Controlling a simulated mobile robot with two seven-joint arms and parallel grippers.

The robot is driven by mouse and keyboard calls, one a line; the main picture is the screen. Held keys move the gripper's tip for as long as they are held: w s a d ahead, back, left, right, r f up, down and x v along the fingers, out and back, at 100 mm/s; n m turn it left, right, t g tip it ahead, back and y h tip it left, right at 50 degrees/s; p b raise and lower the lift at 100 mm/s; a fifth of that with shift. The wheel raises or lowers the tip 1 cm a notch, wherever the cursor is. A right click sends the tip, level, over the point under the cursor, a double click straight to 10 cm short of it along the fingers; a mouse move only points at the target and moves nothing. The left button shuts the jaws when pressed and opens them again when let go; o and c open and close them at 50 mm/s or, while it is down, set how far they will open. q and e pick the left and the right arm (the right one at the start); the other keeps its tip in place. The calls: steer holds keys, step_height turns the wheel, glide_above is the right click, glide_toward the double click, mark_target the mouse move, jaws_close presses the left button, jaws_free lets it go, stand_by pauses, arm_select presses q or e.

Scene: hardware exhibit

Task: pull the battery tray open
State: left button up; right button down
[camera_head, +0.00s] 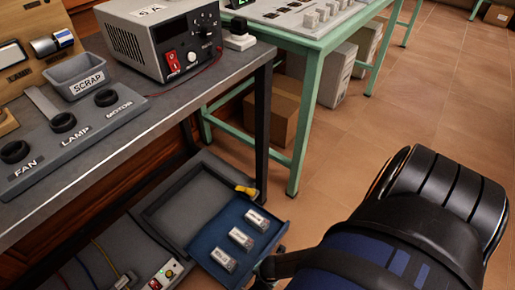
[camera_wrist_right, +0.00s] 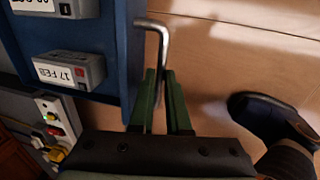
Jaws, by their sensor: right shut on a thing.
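The battery tray (camera_head: 213,236) is a blue tray extending out under the grey workbench, beside a dark grey bin. Three pale labelled batteries (camera_head: 240,238) lie in a row in it. In the right wrist view the tray's blue edge (camera_wrist_right: 112,50) stands left of my fingers. A battery (camera_wrist_right: 68,71) marked "17 FEB" and part of another show there. My right gripper (camera_wrist_right: 160,78) has its green fingers shut on a bent metal handle (camera_wrist_right: 163,45) at the tray's edge. In the head view my right arm hides most of the gripper. My left gripper is out of view.
A switch panel (camera_head: 163,274) with coloured buttons sits left of the tray. A dark bench leg (camera_head: 262,130) and a green table leg (camera_head: 300,160) stand behind it.

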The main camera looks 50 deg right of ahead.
steer(key=shift+s, duration=0.1)
steer(key=c, duration=0.9)
jaws_free()
steer(key=r+p, duration=0.2)
steer(key=s+r+p, duration=0.1)
steer(key=r+p, duration=0.5)
steer(key=shift+s, duration=0.25)
steer(key=shift+f, duration=0.1)
